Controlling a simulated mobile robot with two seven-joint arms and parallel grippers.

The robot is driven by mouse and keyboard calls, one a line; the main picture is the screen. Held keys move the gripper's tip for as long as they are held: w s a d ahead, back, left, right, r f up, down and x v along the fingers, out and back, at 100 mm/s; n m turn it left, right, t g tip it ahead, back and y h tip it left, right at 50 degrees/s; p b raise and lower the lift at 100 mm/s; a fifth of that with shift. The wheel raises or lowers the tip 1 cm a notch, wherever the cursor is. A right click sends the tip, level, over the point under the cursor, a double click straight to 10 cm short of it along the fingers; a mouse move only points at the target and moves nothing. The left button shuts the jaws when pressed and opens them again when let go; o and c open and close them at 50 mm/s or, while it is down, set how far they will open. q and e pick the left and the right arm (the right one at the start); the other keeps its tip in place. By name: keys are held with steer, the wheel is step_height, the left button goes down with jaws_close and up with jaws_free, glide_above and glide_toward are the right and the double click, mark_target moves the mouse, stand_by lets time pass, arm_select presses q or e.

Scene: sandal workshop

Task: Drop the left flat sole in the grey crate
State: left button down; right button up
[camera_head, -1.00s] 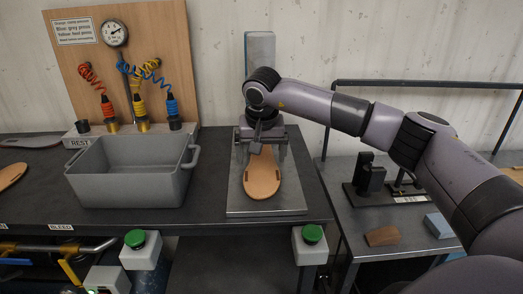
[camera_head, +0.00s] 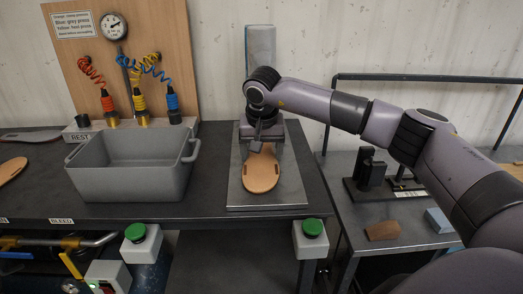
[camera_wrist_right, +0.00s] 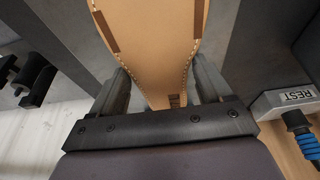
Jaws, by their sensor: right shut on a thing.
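A tan flat sole (camera_head: 262,172) with small slots lies on the grey metal plate (camera_head: 290,190), its rounded end toward me. My right gripper (camera_head: 262,135) reaches down from above and is shut on the far end of this sole. In the right wrist view the sole (camera_wrist_right: 155,40) runs between the two fingers of the right gripper (camera_wrist_right: 162,88). The grey crate (camera_head: 125,182) stands on the bench left of the plate and looks empty, though its floor is only partly visible. My left gripper is out of view.
Another tan sole (camera_head: 10,170) lies at the far left edge. A board with a gauge and coiled hoses (camera_head: 130,60) stands behind the crate. Green buttons (camera_head: 313,228) sit along the front edge. A lower side table (camera_head: 400,225) holds blocks. Bare bench separates crate and plate.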

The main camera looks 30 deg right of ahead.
steer(key=shift+s+a+r+p, duration=0.25)
steer(key=shift+s+r+p, duration=0.15)
steer(key=shift+r, duration=0.15)
steer(key=shift+s+a+r+p, duration=0.2)
steer(key=shift+s+r+p, duration=0.2)
steer(key=shift+r, duration=0.1)
steer(key=shift+a, duration=0.1)
